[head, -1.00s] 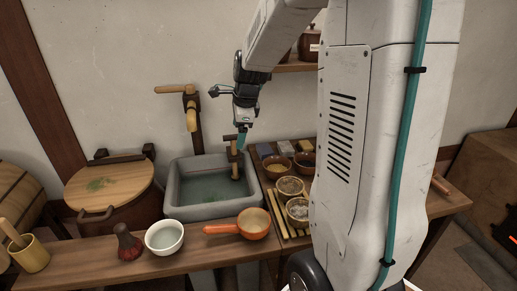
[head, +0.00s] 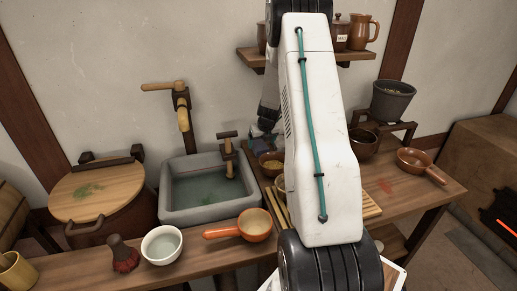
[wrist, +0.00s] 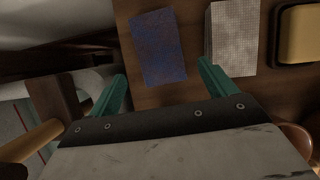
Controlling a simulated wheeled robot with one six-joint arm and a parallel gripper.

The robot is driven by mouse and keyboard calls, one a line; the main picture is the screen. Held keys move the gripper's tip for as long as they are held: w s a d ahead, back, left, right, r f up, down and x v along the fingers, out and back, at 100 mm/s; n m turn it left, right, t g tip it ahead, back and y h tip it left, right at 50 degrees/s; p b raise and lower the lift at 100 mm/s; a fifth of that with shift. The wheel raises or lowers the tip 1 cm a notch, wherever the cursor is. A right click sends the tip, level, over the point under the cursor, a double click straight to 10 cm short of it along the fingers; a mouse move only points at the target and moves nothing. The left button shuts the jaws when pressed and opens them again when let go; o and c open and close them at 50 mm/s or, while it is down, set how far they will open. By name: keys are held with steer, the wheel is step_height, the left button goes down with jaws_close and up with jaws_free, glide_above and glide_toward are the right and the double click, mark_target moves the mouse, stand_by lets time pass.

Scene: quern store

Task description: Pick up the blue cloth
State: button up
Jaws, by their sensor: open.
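The blue cloth (wrist: 158,47) lies flat on the brown wooden table, a folded rectangle in the upper middle of the wrist view. My gripper (wrist: 162,82) is open and empty, its two teal fingers spread apart. In the wrist view the cloth shows beyond the fingertips, between them in width, and no finger visibly touches it. In the head view my arm reaches down at the table's back, right of the basin. There the gripper and cloth are small and partly hidden, hard to tell apart.
A pale grey cloth (wrist: 232,38) lies right of the blue one, with a yellow block in a dark tray (wrist: 276,35) beyond. The stone basin (head: 171,215) and wooden tap (head: 228,158) stand left of my arm.

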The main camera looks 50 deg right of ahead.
mark_target(261, 147)
steer(key=x, duration=0.4)
steer(key=shift+s+d, duration=0.1)
steer(key=shift+s, duration=0.05)
steer(key=c, duration=1.1)
steer(key=shift+r, duration=0.15)
step_height(261, 147, up, 10)
steer(key=shift+f, duration=0.1)
steer(key=shift+o, duration=0.7)
